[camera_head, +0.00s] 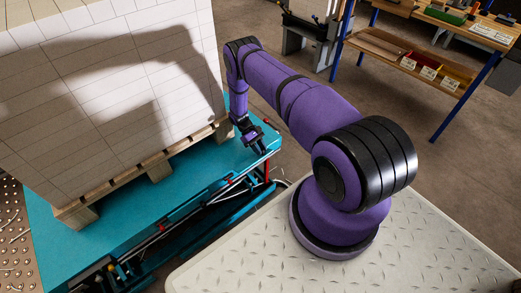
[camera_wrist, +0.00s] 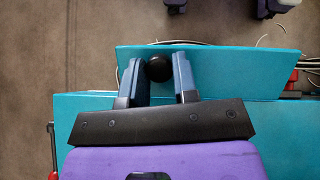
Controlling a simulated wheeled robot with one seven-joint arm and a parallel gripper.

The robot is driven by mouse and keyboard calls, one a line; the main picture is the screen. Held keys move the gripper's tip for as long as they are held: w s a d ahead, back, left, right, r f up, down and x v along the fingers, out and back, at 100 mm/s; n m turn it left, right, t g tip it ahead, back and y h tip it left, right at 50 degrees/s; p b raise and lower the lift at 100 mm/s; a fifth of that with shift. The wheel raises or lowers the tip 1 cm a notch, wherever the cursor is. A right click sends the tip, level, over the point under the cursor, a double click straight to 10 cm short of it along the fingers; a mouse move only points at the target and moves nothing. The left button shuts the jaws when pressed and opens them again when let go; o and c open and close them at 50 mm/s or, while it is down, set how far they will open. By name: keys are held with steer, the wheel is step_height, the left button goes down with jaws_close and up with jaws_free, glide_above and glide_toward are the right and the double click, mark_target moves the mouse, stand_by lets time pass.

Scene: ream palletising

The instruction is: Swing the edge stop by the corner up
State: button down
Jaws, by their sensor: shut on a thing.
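The edge stop (camera_wrist: 235,65) looks like a flat teal plate with a black round knob (camera_wrist: 158,69), in the upper middle of the wrist view. My gripper (camera_wrist: 158,75) has one blue-grey finger on each side of the knob and is shut on it. In the head view my gripper (camera_head: 257,147) is low at the near right corner of the teal lift table (camera_head: 200,178). There the stop is small and mostly hidden by the gripper, and I cannot tell its angle.
A tall stack of pale reams (camera_head: 110,90) stands on a wooden pallet (camera_head: 160,171) on the table, close left of my gripper. A red post (camera_head: 267,168) is below the corner. A shelf with bins (camera_head: 425,70) stands back right. Open floor lies behind the arm.

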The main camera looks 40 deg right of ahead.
steer(key=shift+w, duration=0.1)
stand_by(0.4)
steer(key=c, duration=0.9)
jaws_free()
steer(key=shift+r, duration=0.65)
step_height(320, 180, up, 2)
steer(key=shift+r, duration=0.25)
steer(key=s+a, duration=0.1)
steer(key=s, duration=0.4)
steer(key=s+a, duration=0.2)
steer(key=s, duration=0.3)
steer(key=s+a+r, duration=0.1)
steer(key=s+a, duration=0.1)
steer(key=s, duration=0.3)
steer(key=shift+a, duration=0.15)
